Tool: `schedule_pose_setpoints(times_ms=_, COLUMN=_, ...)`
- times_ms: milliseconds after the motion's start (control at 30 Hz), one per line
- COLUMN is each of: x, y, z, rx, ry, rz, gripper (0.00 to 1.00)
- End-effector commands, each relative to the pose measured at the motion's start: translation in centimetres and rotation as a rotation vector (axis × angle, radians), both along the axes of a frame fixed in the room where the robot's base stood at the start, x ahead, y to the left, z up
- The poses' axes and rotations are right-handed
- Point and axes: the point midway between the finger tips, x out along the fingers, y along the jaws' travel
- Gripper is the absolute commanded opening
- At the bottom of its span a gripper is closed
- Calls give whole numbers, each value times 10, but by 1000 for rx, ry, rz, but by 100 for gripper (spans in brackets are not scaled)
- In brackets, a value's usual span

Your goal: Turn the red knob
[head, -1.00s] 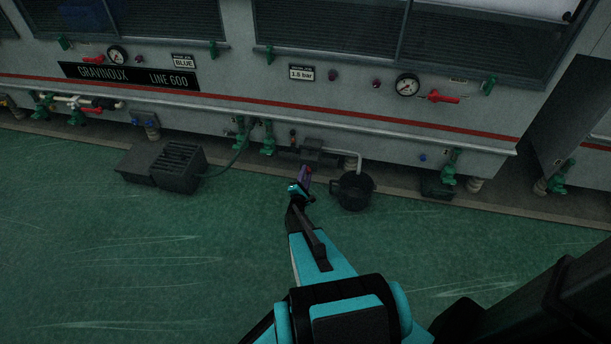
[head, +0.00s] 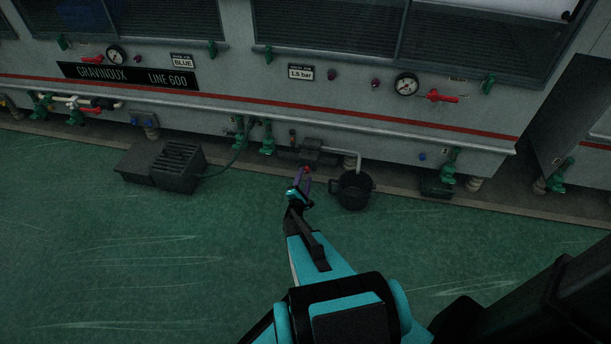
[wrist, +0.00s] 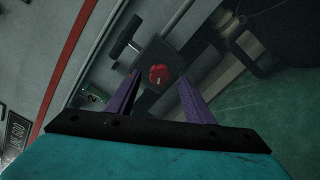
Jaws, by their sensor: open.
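The red knob (wrist: 158,73) sits on the face of a dark box-shaped fitting (wrist: 168,58) in the wrist view. It shows between the two purple fingers of my gripper (wrist: 160,80), just beyond their tips, with no visible contact. My gripper is open, with nothing between the fingers. In the head view my gripper (head: 304,181) is low in front of the machine, and the red knob (head: 307,169) shows small at its fingertips. The exact gap between fingers and knob cannot be told.
A black bucket (head: 353,192) stands on the floor just right of my gripper, under a pale bent pipe (head: 357,157). A dark grated box (head: 178,166) stands left. Green valves (head: 268,140) line the machine's lower edge. Green floor in front is clear.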

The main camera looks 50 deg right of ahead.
Motion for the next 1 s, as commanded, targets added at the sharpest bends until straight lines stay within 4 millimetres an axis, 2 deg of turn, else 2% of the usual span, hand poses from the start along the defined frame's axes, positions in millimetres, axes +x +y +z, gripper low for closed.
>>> schedule_pose_setpoints(times_ms=333, x=-32, y=49, z=2, rx=1, ry=1, rz=0, gripper=48)
schedule_pose_setpoints(times_ms=1000, x=-54, y=84, z=-2, rx=1, ry=0, rz=-1, gripper=48)
